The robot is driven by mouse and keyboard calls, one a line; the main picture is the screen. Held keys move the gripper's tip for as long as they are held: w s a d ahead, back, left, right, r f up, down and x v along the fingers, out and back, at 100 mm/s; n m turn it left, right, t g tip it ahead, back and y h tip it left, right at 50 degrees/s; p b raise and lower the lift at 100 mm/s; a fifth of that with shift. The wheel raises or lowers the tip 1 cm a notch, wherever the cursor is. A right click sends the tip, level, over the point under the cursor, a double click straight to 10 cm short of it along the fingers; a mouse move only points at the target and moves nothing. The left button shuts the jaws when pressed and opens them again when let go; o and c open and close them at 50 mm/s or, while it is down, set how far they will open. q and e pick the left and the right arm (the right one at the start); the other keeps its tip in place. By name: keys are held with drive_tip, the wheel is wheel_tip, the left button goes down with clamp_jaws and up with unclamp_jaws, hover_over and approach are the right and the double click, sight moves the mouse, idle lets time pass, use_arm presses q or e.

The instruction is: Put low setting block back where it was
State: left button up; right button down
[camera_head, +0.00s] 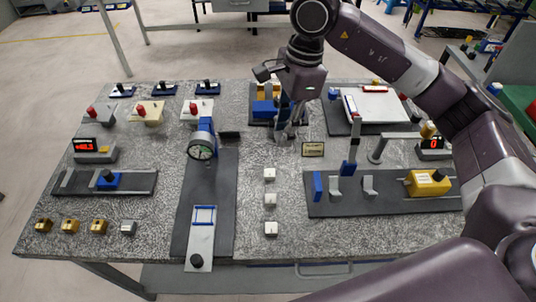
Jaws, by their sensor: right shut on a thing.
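My right gripper (286,134) reaches down from the upper right to the back middle of the grey speckled table (270,245). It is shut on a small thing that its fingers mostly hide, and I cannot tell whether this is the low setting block. It is close beside a dark base with a blue block (263,108) and orange uprights. No block is readably marked as the low setting one. Several small gold blocks (71,226) and a grey block (129,228) stand in a row at the front left. My left gripper is not in view.
A dial gauge (202,149) on a blue stand rises left of the gripper. Several white blocks (270,200) stand in a column at the middle. A dark fixture with a yellow block (428,183) lies at the right. A small sign (313,149) is near the gripper.

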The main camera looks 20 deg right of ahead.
drive_tip(key=w+r+m+t, duration=0.1)
drive_tip(key=w+m, duration=0.3)
drive_tip(key=m, duration=0.3)
drive_tip(key=r+m+h+b, duration=0.1)
drive_tip(key=r+m+h, duration=0.1)
drive_tip(key=m, duration=1.2)
hover_over(269, 154)
drive_tip(key=shift+t, duration=0.4)
drive_tip(key=f+p, duration=0.1)
drive_tip(key=f, duration=1.4)
drive_tip(key=shift+s+p, duration=0.2)
drive_tip(key=shift+p, duration=0.15)
wheel_tip(269, 154, down, 4)
drive_tip(key=shift+f+p, duration=0.1)
drive_tip(key=shift+p, duration=0.35)
drive_tip(key=shift+f, duration=0.2)
drive_tip(key=shift+f, duration=0.2)
drive_tip(key=c, duration=1.7)
unclamp_jaws()
